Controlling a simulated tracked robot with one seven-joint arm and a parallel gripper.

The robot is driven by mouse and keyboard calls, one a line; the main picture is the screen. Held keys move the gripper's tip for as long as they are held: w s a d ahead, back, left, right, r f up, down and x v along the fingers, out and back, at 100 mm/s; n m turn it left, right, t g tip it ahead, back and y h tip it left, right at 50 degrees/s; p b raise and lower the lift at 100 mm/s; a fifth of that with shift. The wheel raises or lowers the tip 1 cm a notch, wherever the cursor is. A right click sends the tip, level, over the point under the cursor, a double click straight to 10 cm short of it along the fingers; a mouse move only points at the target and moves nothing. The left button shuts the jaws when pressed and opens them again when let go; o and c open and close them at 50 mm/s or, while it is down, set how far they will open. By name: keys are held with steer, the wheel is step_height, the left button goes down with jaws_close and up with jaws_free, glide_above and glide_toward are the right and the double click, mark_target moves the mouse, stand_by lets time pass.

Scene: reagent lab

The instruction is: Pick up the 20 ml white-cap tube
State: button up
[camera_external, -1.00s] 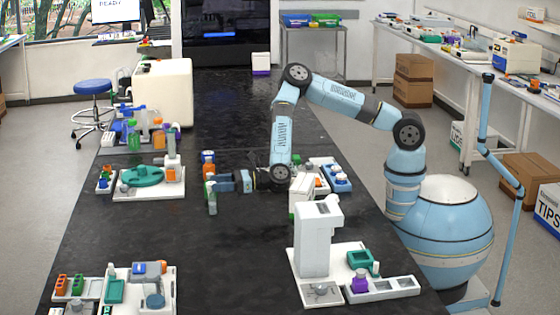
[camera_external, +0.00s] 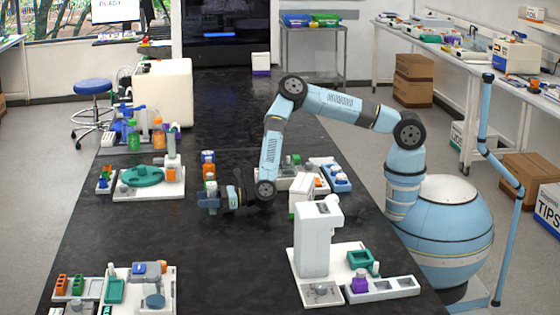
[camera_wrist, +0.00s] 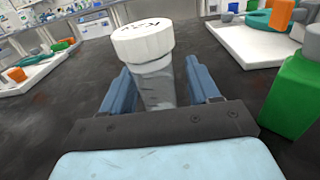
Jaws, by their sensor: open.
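The white-cap tube (camera_wrist: 154,88) stands upright in the wrist view, with dark writing on its broad white cap and a greyish, translucent body. My gripper (camera_wrist: 161,85) is open, with one blue finger on each side of the tube's body. The lower end of the tube is hidden behind the gripper's dark crossbar. I cannot tell whether either finger touches it. In the external view my gripper (camera_external: 208,200) is low over the black bench, and the tube is too small there to make out clearly.
A green bottle with a grey cap (camera_wrist: 293,95) stands close to the right of my gripper. An orange-and-blue bottle (camera_external: 208,163) is just behind it in the external view. A white instrument (camera_external: 315,240) stands at front right. The front middle bench is clear.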

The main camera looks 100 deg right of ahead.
steer(key=c, duration=1)
steer(key=shift+r, duration=0.15)
